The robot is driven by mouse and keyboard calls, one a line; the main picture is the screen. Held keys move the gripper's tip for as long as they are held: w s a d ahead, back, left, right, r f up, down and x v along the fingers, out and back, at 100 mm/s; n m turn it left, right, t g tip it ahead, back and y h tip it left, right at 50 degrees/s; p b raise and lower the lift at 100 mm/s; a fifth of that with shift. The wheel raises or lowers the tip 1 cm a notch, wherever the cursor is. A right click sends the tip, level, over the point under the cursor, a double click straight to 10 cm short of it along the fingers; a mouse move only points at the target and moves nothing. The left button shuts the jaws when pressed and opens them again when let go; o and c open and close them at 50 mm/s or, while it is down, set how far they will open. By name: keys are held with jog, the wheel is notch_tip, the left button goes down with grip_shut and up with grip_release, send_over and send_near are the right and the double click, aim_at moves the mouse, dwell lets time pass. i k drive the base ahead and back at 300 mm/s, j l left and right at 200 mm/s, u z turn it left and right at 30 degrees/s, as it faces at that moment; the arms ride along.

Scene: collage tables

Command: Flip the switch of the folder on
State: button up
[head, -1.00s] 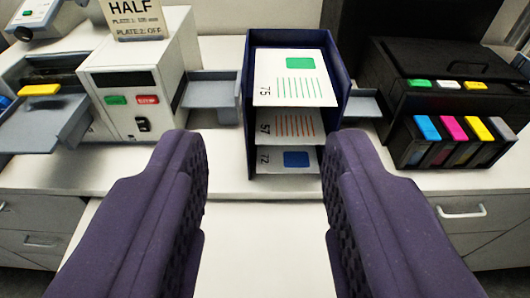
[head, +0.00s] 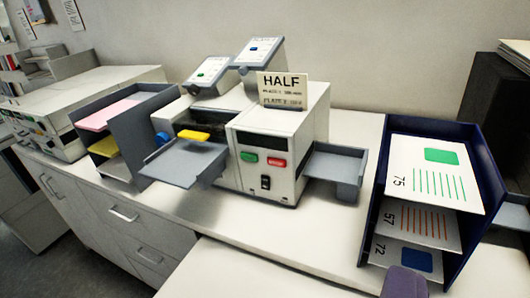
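The folder (head: 275,150) is a whitish box machine in the middle of the counter. A card (head: 282,90) reading HALF stands on its top. Its front has a dark display strip, a green button (head: 249,157), a red button (head: 276,162) and a small black rocker switch (head: 265,183) low down. The switch is too small to tell its position. Only a purple finger end of my gripper (head: 405,282) shows at the bottom right, well to the right of the switch and apart from it. The rest of the gripper is out of view.
A dark blue tray rack (head: 487,165) with numbered sheets stands to the right. Grey trays (head: 185,163) and (head: 335,168) stick out on the folder's left and right. A dark rack (head: 150,125) with coloured paper stands at left. Bare white counter lies in front of the folder.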

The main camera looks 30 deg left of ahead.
aim_at(265, 180)
jog(key=i+j+u, duration=0.15)
jog(key=u, duration=0.25)
jog(key=i+j+u, duration=0.1)
jog(key=i+u, duration=0.35)
jog(key=u, duration=0.3)
